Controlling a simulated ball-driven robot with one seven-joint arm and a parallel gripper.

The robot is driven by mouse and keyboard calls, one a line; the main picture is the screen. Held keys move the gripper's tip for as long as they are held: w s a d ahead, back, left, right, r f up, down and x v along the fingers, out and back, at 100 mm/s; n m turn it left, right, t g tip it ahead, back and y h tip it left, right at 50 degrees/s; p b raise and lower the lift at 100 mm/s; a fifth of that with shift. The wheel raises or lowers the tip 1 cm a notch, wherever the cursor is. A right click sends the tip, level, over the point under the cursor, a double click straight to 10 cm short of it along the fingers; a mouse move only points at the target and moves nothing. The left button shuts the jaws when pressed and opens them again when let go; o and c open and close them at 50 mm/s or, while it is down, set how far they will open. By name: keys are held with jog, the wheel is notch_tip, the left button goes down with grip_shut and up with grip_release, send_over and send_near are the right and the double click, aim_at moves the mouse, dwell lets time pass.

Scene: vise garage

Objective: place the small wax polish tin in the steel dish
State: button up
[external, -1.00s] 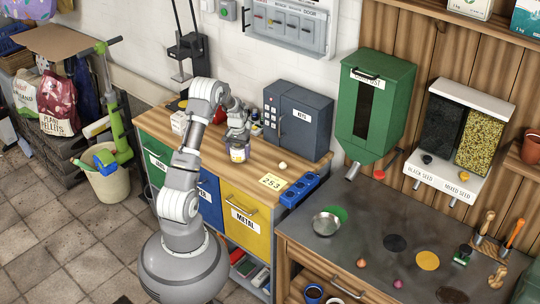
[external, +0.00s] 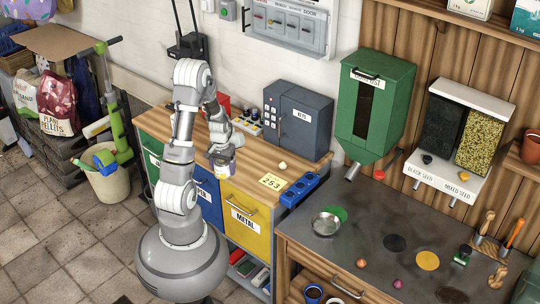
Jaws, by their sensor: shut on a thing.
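My gripper (external: 222,152) is shut on a small tin (external: 225,170) with a pale and purplish side, which looks like the wax polish tin. It hangs upright at the front edge of the wooden bench, near the blue and yellow drawer fronts. Its label is too small to read, and the fingers cover its top. The steel dish (external: 325,224) is a round, shallow metal bowl on the dark worktop to the right, well apart from my gripper. I see nothing in it.
A dark grey safe (external: 297,120), a small pale round thing (external: 282,166) and a yellow 253 card (external: 272,181) are on the wooden bench. A green disc (external: 338,212) lies behind the dish, below a green dispenser (external: 374,105).

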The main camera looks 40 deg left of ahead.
jog(key=d+m+p, duration=0.2)
jog(key=d+m, duration=0.6)
jog(key=d, duration=1)
jog(key=shift+r, duration=0.3)
jog(key=s+d+m, duration=0.1)
jog(key=d, duration=0.1)
jog(key=s+d+m, duration=0.1)
jog(key=d+m, duration=0.1)
jog(key=d, duration=0.1)
jog(key=s+d+m+p, duration=0.1)
jog(key=d, duration=0.2)
jog(key=shift+s+d+r+m, duration=0.1)
jog(key=shift+s+d+m, duration=0.15)
jog(key=shift+m, duration=0.15)
jog(key=s+d+m, duration=0.4)
jog(key=s+d, duration=0.1)
jog(key=d, duration=0.1)
jog(key=b, duration=0.2)
send_near(314, 226)
jog(key=shift+d, duration=0.15)
jog(key=shift+f+b, duration=0.45)
jog(key=shift+f, duration=1.3)
